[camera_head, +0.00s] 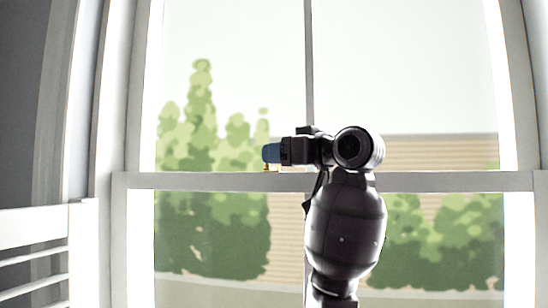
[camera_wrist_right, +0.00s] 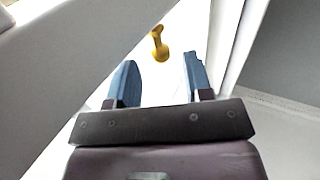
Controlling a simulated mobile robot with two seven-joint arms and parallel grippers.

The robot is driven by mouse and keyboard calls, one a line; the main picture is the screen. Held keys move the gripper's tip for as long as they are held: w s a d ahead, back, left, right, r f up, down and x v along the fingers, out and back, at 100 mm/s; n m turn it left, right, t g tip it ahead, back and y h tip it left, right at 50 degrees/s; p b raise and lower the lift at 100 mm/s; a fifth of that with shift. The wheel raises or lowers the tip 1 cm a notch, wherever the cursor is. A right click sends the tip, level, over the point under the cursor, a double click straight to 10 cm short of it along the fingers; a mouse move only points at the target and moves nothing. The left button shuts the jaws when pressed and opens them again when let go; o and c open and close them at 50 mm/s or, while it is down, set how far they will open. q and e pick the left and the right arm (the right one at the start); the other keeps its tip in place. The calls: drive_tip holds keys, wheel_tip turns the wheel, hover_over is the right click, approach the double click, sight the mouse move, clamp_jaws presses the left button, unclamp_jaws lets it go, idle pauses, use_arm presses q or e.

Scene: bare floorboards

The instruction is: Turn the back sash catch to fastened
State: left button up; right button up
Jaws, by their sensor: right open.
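A small brass-yellow sash catch (camera_head: 267,168) sits on the window's white meeting rail (camera_head: 220,181), left of the middle, partly hidden by my right gripper in the head view. In the right wrist view the catch (camera_wrist_right: 159,46) shows a round base and a short lever with a knob, just beyond the fingertips. My right gripper (camera_head: 270,153) has blue fingers and is at the catch, just above the rail. In the right wrist view its fingers (camera_wrist_right: 157,72) are apart with nothing between them. I cannot tell whether they touch the catch. My left gripper is out of view.
A vertical bar (camera_head: 309,60) divides the upper sash behind my right arm. The white window frame (camera_head: 118,90) stands at the left, with a white slatted piece (camera_head: 35,228) at the lower left. A small yellowish bit shows in the right wrist view's top left corner.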

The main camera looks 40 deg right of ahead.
use_arm(q)
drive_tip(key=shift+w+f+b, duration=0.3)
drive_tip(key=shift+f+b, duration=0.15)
drive_tip(key=shift+b, duration=0.25)
use_arm(e)
drive_tip(key=s+d, duration=0.1)
drive_tip(key=s, duration=0.8)
drive_tip(key=shift+d, duration=0.4)
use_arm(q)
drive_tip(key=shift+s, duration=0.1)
use_arm(e)
drive_tip(key=shift+w, duration=0.15)
